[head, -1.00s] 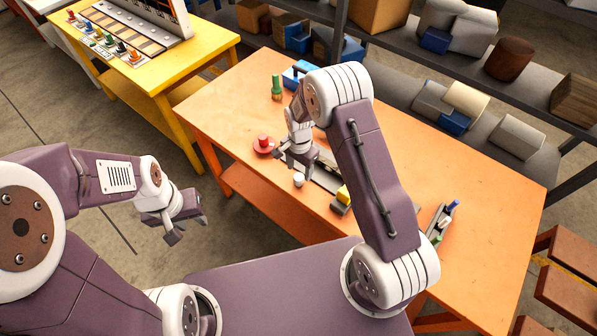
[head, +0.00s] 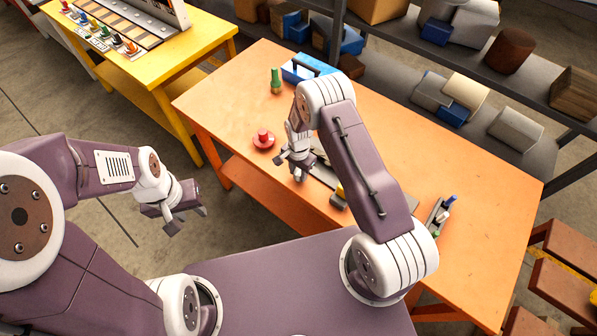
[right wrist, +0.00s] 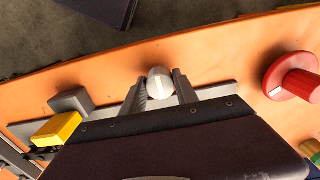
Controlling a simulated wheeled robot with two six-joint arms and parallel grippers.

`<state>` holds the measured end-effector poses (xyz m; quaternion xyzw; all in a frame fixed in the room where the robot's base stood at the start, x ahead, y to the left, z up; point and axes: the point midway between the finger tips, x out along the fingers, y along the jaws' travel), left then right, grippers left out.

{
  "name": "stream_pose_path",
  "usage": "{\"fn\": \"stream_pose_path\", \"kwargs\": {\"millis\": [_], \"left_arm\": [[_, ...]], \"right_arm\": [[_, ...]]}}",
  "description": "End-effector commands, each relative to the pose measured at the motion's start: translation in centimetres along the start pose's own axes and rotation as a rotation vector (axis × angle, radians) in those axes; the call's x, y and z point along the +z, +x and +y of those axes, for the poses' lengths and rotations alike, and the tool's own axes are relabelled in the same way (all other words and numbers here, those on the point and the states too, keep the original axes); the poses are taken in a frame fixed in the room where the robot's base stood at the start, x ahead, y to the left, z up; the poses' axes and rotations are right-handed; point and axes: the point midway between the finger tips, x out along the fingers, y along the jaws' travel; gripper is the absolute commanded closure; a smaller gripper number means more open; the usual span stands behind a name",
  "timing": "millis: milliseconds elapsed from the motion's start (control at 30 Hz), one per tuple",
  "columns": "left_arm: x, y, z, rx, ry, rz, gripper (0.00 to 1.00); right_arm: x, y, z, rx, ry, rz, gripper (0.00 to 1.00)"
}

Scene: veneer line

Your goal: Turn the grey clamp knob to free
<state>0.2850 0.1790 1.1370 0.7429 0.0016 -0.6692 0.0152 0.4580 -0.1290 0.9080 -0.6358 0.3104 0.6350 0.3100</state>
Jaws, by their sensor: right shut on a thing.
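The grey clamp knob (right wrist: 160,84) is a round pale knob with a white stripe across its top, in the right wrist view. It sits at the grey rail (right wrist: 218,90) on the orange table. My right gripper (right wrist: 161,88) is shut on it, one finger on each side; the stripe points roughly up and down the picture. In the head view my right gripper (head: 297,170) is low over the rail and covers most of the knob. My left gripper (head: 187,218) is open and empty, left of the orange table, over the floor.
A red round button (head: 263,139) stands left of the right gripper. A yellow block (right wrist: 57,128) and a grey block (right wrist: 71,101) sit along the rail. A green bottle-like thing (head: 276,82) and blue box (head: 303,69) are at the back.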

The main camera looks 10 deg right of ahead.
Motion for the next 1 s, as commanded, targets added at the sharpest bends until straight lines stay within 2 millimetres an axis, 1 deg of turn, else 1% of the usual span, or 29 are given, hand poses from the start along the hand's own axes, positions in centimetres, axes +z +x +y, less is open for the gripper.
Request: {"fn": "stream_pose_path", "kwargs": {"millis": [167,367,567,1000], "left_arm": [[0.0,0.2,0.0,0.0,0.0,0.0,0.64],[0.1,0.7,0.0,0.0,0.0,0.0,0.64],[0.2,1.7,0.0,0.0,0.0,0.0,0.64],[0.4,3.7,-0.1,0.0,0.0,0.0,0.64]], "right_arm": [[0.0,0.1,0.0,0.0,-0.011,0.001,1.0],[-0.1,0.2,0.0,-0.001,-0.085,0.001,1.0],[-0.1,0.3,0.0,-0.001,-0.237,0.002,1.0],[-0.1,0.2,-0.1,-0.002,-0.655,0.003,1.0]]}}
